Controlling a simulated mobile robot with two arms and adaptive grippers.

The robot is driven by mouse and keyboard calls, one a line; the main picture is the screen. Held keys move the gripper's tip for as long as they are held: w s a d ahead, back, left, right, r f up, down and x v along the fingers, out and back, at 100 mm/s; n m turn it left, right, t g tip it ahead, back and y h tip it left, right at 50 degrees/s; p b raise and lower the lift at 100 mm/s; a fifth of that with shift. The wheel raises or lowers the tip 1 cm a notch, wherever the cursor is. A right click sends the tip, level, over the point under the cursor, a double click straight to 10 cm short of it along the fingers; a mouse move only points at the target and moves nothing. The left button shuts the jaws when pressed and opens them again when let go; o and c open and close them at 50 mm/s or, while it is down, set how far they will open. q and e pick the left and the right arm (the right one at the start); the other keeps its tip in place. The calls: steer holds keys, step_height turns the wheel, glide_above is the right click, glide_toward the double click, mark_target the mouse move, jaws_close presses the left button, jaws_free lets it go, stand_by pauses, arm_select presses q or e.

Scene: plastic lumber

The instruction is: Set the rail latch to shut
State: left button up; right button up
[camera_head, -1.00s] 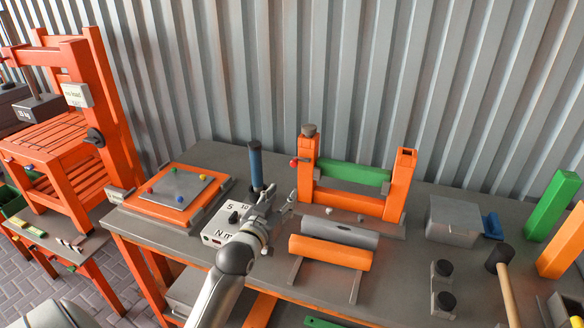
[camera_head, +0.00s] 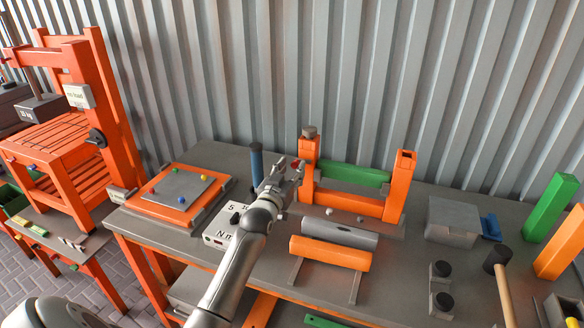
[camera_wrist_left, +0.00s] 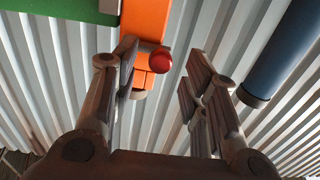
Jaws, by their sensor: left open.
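A frame with two orange posts (camera_head: 309,172) and a green rail (camera_head: 352,175) stands on the grey bench. A red ball knob (camera_wrist_left: 161,60), seemingly the latch handle, is at the left post's side; it is partly hidden in the head view (camera_head: 296,164). My left gripper (camera_head: 289,168) is open beside that post, with its fingertips around the knob's height. In the left wrist view, the knob shows between the spread fingers (camera_wrist_left: 162,72), nearer the left one. I cannot tell whether a finger touches it. The latch's position is unclear. My right gripper is not in view.
A blue upright cylinder (camera_head: 256,163) stands close left of my left gripper. A white meter box (camera_head: 222,228) lies below it. Grey and orange rollers (camera_head: 330,252) lie in front of the frame. A corrugated wall (camera_head: 350,80) is behind the bench.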

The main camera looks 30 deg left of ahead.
arm_select(q)
steer(key=shift+w+a, duration=0.15)
steer(key=shift+w, duration=0.4)
jaws_close()
